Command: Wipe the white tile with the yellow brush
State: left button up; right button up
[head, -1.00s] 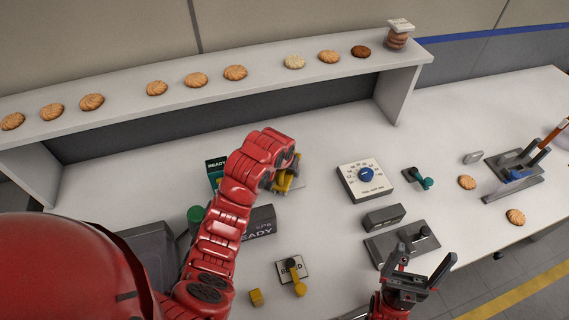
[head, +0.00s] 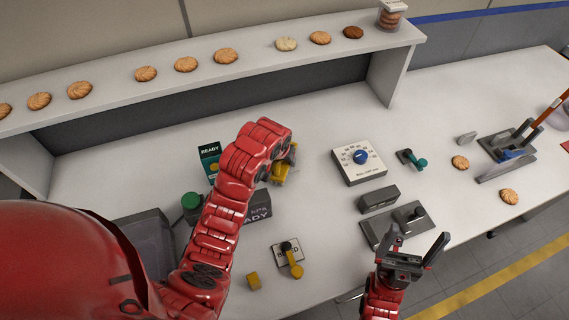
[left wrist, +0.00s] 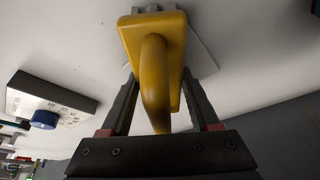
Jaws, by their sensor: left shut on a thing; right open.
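The yellow brush (head: 280,174) is partly hidden behind my left arm in the head view. In the left wrist view its yellow body and curved handle (left wrist: 155,80) stand between the fingers of my left gripper (left wrist: 160,100), which is shut on the handle. The white tile (left wrist: 202,62) shows as a pale corner behind the brush, against the white table. The brush overlaps the tile in that view; I cannot tell whether they touch. In the head view the tile is mostly hidden. My right gripper (head: 420,243) is open and empty near the table's front edge.
A white box with a blue dial (head: 359,161) and a teal-handled tool (head: 412,160) lie right of the brush. A grey fixture (head: 402,222) stands by my right gripper. A yellow-handled lever (head: 293,264) is nearer the front. A shelf (head: 120,105) with biscuits runs along the back.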

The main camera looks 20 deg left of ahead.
pick_arm(q)
jog(key=shift+w+a+f+b, duration=0.15)
jog(key=shift+w+a+b, duration=0.15)
jog(key=shift+w+a, duration=0.4)
jog(key=shift+w, duration=0.25)
jog(key=shift+w+a+b, duration=0.55)
jog(key=shift+w+b, duration=0.05)
jog(key=shift+w, duration=0.2)
jog(key=shift+w+a+r+b, duration=0.4)
jog(key=shift+w+a+b, duration=0.15)
jog(key=shift+w, duration=0.1)
